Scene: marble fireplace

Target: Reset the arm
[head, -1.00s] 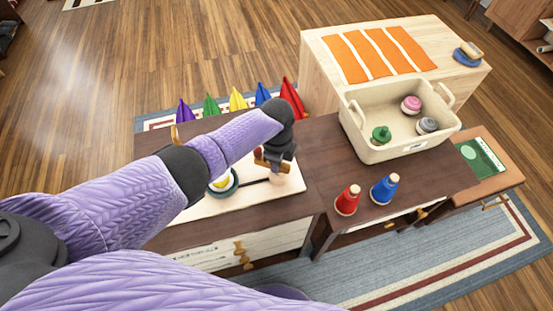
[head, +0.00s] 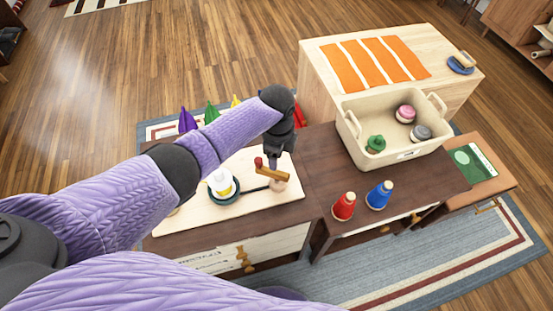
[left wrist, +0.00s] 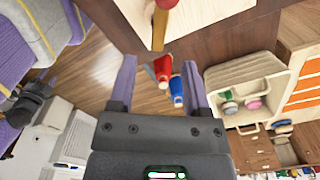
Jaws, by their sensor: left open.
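My left arm reaches in from the left in the head view, with my left gripper (head: 273,160) above the right part of a cream board (head: 262,208). In the left wrist view its two fingers (left wrist: 160,85) are spread apart with nothing held between them. A wooden crank with a red knob (head: 272,174) stands on the board close to the gripper; I cannot tell whether they touch. A white and yellow piece sits in a dark round dish (head: 222,196) on the board, left of the crank. My right gripper is not in view.
Red (head: 344,207) and blue (head: 380,195) spools stand on the dark table (head: 330,165). A cream bin (head: 400,152) holds green, pink and grey pieces. Orange strips lie on a pale wooden cabinet (head: 460,90). Colored cones stand behind my arm.

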